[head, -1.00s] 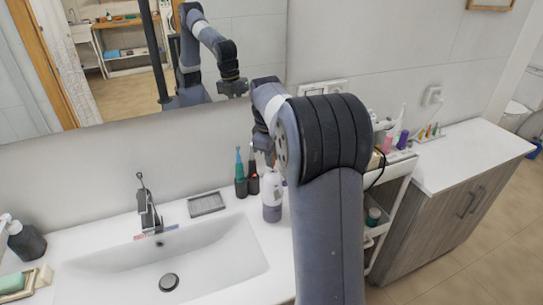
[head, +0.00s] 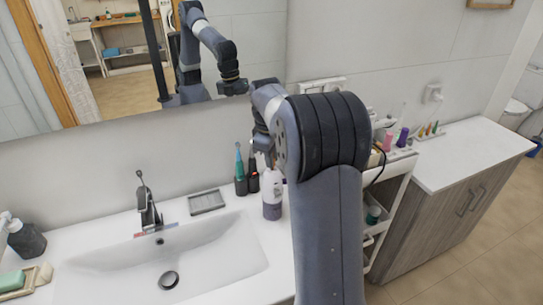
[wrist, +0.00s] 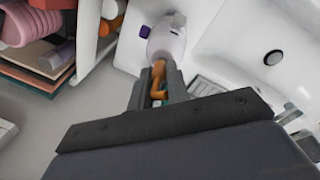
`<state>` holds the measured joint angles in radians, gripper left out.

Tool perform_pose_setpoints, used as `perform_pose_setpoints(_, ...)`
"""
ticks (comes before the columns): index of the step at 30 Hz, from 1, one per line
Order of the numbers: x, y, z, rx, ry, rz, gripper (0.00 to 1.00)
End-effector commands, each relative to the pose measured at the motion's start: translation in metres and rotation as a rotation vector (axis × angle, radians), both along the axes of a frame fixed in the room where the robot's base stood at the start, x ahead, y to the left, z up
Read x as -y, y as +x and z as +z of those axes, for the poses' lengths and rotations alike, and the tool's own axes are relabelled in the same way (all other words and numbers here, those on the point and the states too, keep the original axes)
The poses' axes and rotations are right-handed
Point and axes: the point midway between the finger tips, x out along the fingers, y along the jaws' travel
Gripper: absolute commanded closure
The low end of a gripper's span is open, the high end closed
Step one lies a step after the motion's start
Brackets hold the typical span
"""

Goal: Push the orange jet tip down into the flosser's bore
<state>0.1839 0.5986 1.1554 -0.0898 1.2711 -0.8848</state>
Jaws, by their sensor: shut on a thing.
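The flosser (head: 272,197) stands at the right end of the sink top, with a white body and a pale purple lower part. In the wrist view the white flosser (wrist: 168,40) is just beyond my fingertips. My gripper (wrist: 158,72) is shut on the orange jet tip (wrist: 155,92), which shows between the fingers and points at the flosser's top. I cannot tell whether the tip's end is inside the bore; the fingers hide the join. In the head view my arm covers most of the gripper, above the flosser.
A teal toothbrush (head: 240,172) and a dark red-and-black one (head: 253,172) stand close left of the flosser. A grey soap dish (head: 207,202) and the basin (head: 165,262) lie further left. A cart (head: 392,205) with bottles is at right. The mirror wall is behind.

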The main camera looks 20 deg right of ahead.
Motion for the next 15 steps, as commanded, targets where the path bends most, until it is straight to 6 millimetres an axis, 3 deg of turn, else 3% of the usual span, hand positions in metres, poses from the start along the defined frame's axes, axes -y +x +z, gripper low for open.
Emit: perform_pose_setpoints(15, 0.0, 0.0, -0.014, 0.001, -0.001, 0.0, 1.0)
